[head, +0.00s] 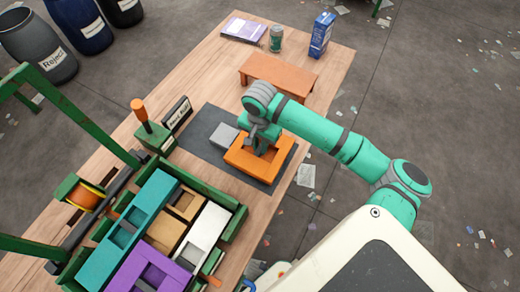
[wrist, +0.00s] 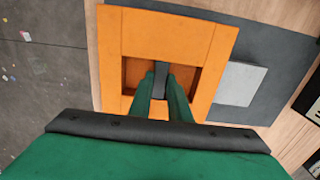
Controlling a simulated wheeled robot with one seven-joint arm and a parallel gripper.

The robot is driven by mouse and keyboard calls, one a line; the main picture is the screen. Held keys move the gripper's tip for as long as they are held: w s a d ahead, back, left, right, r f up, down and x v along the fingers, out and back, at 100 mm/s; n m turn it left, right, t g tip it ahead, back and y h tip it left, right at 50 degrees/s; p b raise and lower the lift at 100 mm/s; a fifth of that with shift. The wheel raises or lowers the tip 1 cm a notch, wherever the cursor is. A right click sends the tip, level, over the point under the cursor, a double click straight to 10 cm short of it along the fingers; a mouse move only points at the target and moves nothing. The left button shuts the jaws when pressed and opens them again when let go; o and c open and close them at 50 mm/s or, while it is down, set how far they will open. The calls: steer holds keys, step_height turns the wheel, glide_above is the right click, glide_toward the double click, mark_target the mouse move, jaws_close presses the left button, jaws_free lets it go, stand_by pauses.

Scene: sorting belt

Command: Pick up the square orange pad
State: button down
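A square orange pad (head: 241,156) with an opening in its middle lies on a dark grey mat (head: 194,155) on the wooden table. It fills much of the wrist view (wrist: 150,32). My gripper (head: 262,142) is over the pad from above. In the wrist view its two green fingers (wrist: 161,85) reach into the opening, close together, with a narrow dark strip between them. I cannot tell whether they press on anything. The fingertips are partly hidden in the head view.
A grey block (head: 224,136) sits beside the pad. A low orange-brown stand (head: 278,75), a can (head: 276,38), a blue carton (head: 321,35) and a purple booklet (head: 243,27) are at the back. A green-edged bin (head: 235,224) with several coloured pieces stands at front left.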

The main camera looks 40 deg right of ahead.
steer(key=shift+r, duration=0.1)
steer(key=shift+r, duration=0.6)
steer(key=s+d+r, duration=0.2)
steer(key=s+r, duration=0.9)
steer(key=s, duration=0.3)
steer(key=shift+r, duration=0.3)
steer(key=shift+w, duration=0.1)
